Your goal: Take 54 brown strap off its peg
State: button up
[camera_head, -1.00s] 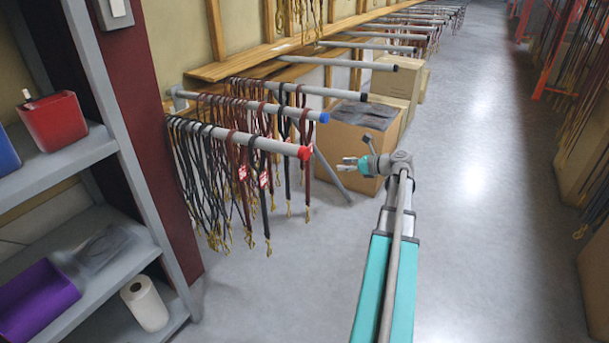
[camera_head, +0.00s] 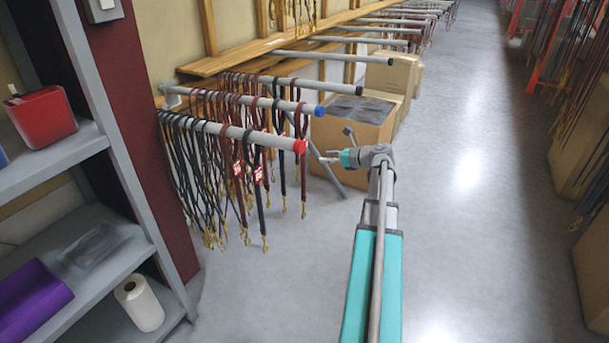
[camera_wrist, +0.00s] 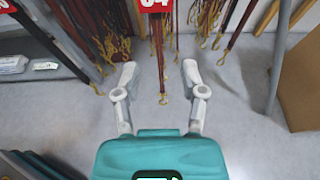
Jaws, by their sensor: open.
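Brown and dark straps hang from a grey peg with a red tip (camera_head: 300,146) in the head view. In the wrist view a red tag (camera_wrist: 153,4), cut off by the top edge, shows digits ending in 4; its first digit is unclear. A brown strap (camera_wrist: 162,60) with a gold hook hangs below this tag, between my fingers in the picture. In the head view two small red tags (camera_head: 237,168) hang among the straps, too small to read. My gripper (camera_wrist: 160,72) is open and empty. In the head view my gripper (camera_head: 329,158) is just right of the red tip.
A blue-tipped peg (camera_head: 319,111) with more straps lies behind. Cardboard boxes (camera_head: 345,135) stand beyond my gripper. A grey shelf (camera_head: 60,178) with bins and a paper roll (camera_head: 140,302) is at left. The aisle floor (camera_head: 470,230) is clear at right.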

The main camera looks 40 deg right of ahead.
aim_at(304, 168)
jog(key=shift+b+x, duration=0.45)
jog(key=shift+x, duration=1.65)
jog(key=shift+b+x, duration=0.7)
jog(key=shift+x, duration=1.95)
jog(key=shift+a+r, duration=0.1)
jog(key=shift+a, duration=0.05)
grip_shut()
